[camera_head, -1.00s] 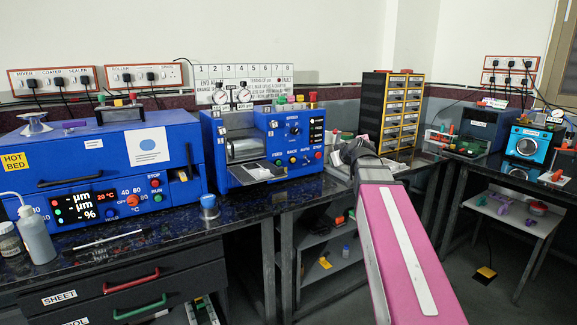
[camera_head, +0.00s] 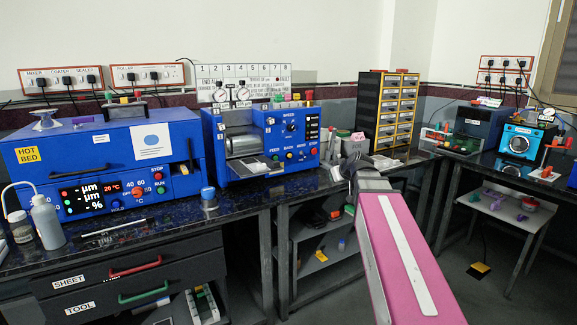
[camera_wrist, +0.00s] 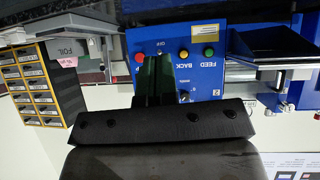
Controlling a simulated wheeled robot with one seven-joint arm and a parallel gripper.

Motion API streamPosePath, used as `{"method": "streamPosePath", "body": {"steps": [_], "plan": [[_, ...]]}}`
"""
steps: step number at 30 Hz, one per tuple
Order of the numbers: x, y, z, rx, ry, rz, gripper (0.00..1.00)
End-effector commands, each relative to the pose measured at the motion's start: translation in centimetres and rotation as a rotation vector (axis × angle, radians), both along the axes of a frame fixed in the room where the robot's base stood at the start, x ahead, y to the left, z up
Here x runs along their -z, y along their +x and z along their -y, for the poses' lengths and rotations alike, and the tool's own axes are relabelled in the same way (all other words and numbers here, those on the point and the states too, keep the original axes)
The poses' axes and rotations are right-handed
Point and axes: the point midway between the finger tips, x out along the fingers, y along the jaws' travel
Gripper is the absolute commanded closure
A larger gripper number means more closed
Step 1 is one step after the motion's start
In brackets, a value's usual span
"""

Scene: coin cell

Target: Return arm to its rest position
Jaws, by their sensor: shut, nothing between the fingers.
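My arm (camera_head: 395,245), with a pink and white link, reaches forward over the bench gap in the head view. It ends in a dark wrist near the bench edge; the fingers cannot be made out there. In the wrist view, which is upside down, my gripper (camera_wrist: 153,80) shows as dark fingers close together, shut and empty. Beyond the fingers is the blue roller machine (camera_wrist: 215,45) with its FEED and BACK buttons. The same roller machine (camera_head: 290,155) stands left of my wrist in the head view. No contact with it shows.
The blue hot bed (camera_head: 100,165) stands on the left bench, with a wash bottle (camera_head: 47,225) and blue-capped jar (camera_head: 208,198). A yellow-edged drawer cabinet (camera_head: 387,110) stands behind my wrist. A cyan machine (camera_head: 520,143) is on the right bench. Open floor lies between the benches.

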Motion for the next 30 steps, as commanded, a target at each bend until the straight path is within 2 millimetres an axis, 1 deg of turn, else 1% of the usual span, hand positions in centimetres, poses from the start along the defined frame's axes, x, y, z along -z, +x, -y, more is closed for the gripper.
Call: {"method": "streamPosePath", "body": {"steps": [1, 5, 8, 11, 12, 14, 15, 17, 18, 20, 21, 24, 27, 30], "plan": [[1.2, -0.4, -0.1, 0.004, 0.001, -0.027, 1.0], [4.4, -1.6, -0.3, 0.023, 0.004, -0.111, 1.0], [7.7, -2.9, -0.4, 0.047, 0.003, -0.199, 1.0], [11.8, -4.9, -0.5, 0.082, -0.001, -0.309, 1.0], [13.5, -5.8, -0.5, 0.099, -0.004, -0.357, 1.0], [15.9, -7.2, -0.5, 0.127, -0.01, -0.426, 1.0], [17.4, -8.1, -0.4, 0.146, -0.017, -0.47, 1.0], [19.6, -9.6, -0.3, 0.178, -0.026, -0.537, 1.0], [21.1, -10.7, -0.2, 0.2, -0.035, -0.582, 1.0], [23.1, -12.3, -0.1, 0.233, -0.049, -0.645, 1.0], [24.5, -13.5, 0.0, 0.258, -0.059, -0.687, 1.0], [27.4, -16.2, 0.4, 0.319, -0.09, -0.783, 1.0], [29.6, -18.6, 0.8, 0.375, -0.118, -0.861, 1.0], [31.1, -20.3, 1.1, 0.418, -0.143, -0.913, 1.0]]}}
